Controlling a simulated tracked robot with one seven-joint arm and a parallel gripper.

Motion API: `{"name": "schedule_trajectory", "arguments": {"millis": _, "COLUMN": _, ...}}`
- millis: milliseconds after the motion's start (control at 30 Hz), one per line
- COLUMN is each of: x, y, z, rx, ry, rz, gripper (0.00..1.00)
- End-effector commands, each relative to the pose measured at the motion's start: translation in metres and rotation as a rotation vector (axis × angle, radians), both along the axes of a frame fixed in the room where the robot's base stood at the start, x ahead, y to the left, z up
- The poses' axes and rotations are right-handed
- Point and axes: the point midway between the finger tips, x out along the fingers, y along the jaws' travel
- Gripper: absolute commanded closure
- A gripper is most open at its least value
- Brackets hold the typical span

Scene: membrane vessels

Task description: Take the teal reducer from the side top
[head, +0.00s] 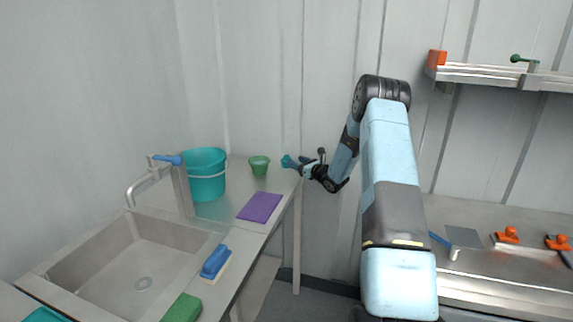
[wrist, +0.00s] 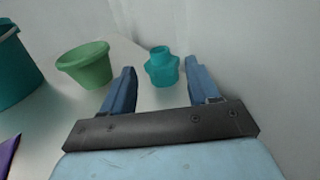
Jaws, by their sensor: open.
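The teal reducer (wrist: 162,68) stands upright on the side top (head: 228,211), near its right end. It has a narrow neck above a wider body. In the head view the reducer (head: 287,161) shows just left of my gripper (head: 299,164). In the wrist view my gripper (wrist: 162,82) is open. Its two blue fingers point toward the reducer, which appears between and slightly beyond their tips. I see no clear contact between fingers and reducer.
A green bowl (wrist: 86,66) stands close to the left finger. A teal bucket (head: 205,174) is further left, and a purple mat (head: 260,207) lies in front. A wall rises behind and to the right of the reducer. A sink (head: 127,262) is at the left.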

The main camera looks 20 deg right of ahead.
Motion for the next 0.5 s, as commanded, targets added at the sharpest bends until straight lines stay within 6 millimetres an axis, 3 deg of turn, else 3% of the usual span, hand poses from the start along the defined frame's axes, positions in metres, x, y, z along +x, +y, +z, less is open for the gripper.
{"name": "schedule_trajectory", "arguments": {"millis": 200, "x": 0.028, "y": 0.013, "z": 0.0, "rx": -0.001, "ry": -0.001, "rz": 0.002, "gripper": 0.4}}
{"name": "schedule_trajectory", "arguments": {"millis": 500, "x": 0.047, "y": 0.021, "z": 0.0, "rx": -0.001, "ry": 0.0, "rz": 0.002, "gripper": 0.4}}
